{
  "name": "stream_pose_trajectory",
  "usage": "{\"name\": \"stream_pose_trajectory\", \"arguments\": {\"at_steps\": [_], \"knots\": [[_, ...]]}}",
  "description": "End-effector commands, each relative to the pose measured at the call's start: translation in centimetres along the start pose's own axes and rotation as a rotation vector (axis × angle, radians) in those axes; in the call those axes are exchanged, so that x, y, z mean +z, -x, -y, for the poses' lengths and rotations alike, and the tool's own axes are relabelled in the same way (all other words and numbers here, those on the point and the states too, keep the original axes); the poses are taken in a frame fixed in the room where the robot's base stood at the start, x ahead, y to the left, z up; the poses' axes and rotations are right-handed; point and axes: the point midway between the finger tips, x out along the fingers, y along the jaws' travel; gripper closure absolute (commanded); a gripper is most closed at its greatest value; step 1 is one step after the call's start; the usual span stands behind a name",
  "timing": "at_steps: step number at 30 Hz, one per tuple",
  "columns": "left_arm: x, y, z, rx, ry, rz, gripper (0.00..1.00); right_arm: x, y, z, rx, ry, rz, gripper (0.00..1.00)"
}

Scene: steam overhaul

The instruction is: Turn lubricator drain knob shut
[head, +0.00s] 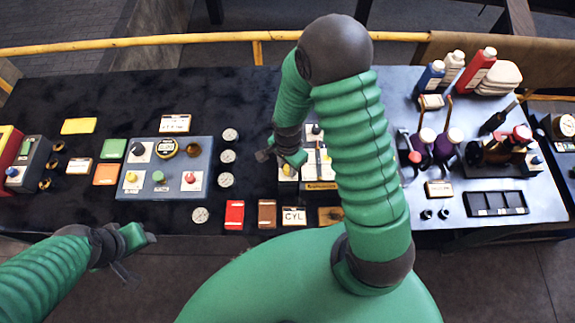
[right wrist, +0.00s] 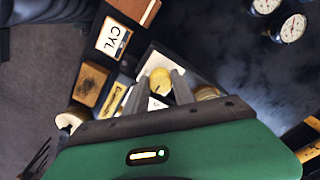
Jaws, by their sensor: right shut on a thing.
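The lubricator (head: 319,185) stands near the table's middle, with pale panels and partly hidden by my right arm. My right gripper (head: 268,154) is over its left side in the head view. In the right wrist view a yellow knob (right wrist: 160,81) sits on a white plate between the two grey fingers of this gripper (right wrist: 158,84), which is shut on it. The view does not show which way the knob is turned. My left gripper (head: 124,268) hangs in front of the table at left, away from the lubricator; its finger opening is unclear.
A CYL card (head: 294,216) lies by the front edge, beside a brown block (head: 267,213). Several round gauges (head: 228,156) lie to the left, then a grey-blue control panel (head: 165,168). Bottles (head: 476,70) and a black tray (head: 495,203) occupy the right table.

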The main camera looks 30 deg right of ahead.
Motion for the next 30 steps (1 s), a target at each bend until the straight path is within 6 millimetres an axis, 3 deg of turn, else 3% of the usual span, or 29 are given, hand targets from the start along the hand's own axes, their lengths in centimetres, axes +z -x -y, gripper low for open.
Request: {"name": "stream_pose_trajectory", "arguments": {"at_steps": [11,30], "knots": [[-0.01,0.07,0.0,0.0,0.0,0.0,0.56,-0.01,0.04,0.17,-0.005,0.192,0.0,1.0],[-0.09,0.4,0.0,0.0,0.0,0.0,0.56,0.03,0.04,0.08,-0.005,0.793,0.0,1.0]]}}
